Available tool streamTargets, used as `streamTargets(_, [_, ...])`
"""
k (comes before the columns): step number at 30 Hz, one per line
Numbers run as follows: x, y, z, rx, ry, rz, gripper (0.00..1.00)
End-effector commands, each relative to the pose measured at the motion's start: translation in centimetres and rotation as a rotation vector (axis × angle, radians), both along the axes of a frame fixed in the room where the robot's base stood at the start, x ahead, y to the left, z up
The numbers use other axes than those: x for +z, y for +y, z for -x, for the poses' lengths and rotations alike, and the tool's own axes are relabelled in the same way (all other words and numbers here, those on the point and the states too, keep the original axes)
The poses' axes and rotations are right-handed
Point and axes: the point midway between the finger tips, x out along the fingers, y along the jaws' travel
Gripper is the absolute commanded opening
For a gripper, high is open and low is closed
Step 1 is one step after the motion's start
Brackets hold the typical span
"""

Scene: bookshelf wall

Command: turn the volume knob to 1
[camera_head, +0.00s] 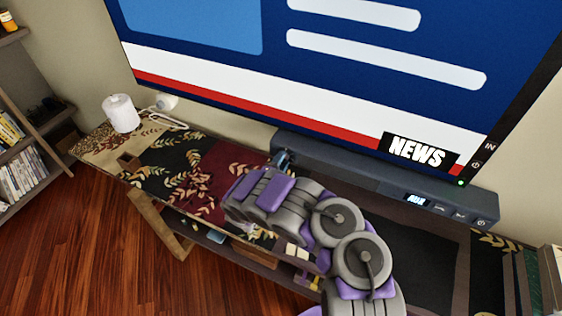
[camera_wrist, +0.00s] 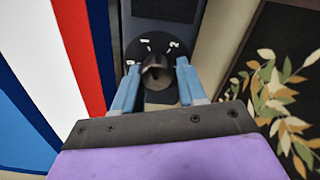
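The volume knob (camera_wrist: 156,75) is a dark round knob on a dark dial plate with small white marks, seen in the wrist view. My gripper (camera_wrist: 157,65) has its two blue fingers apart, one on each side of the knob, with narrow gaps visible. In the head view my gripper (camera_head: 284,158) is at the left end of the soundbar (camera_head: 345,176), where the knob is hidden. A small lit display (camera_head: 417,200) is on the soundbar's right part; its text is unreadable.
A large TV (camera_head: 330,70) showing NEWS stands right behind the soundbar. The low console's patterned top (camera_head: 165,160) carries a white cylinder (camera_head: 121,113) at the left. A bookshelf (camera_head: 25,165) stands at far left; wood floor (camera_head: 90,240) lies open in front.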

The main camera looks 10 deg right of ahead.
Motion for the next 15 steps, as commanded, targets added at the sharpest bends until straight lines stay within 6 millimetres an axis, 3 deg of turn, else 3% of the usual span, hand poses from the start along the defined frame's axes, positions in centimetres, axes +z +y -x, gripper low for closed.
streamTargets(6, [0.08, -0.03, 0.03, 0.0, -0.002, 0.001, 0.6])
streamTargets(15, [0.2, 0.28, 0.21, 0.001, -0.003, 0.002, 0.6])
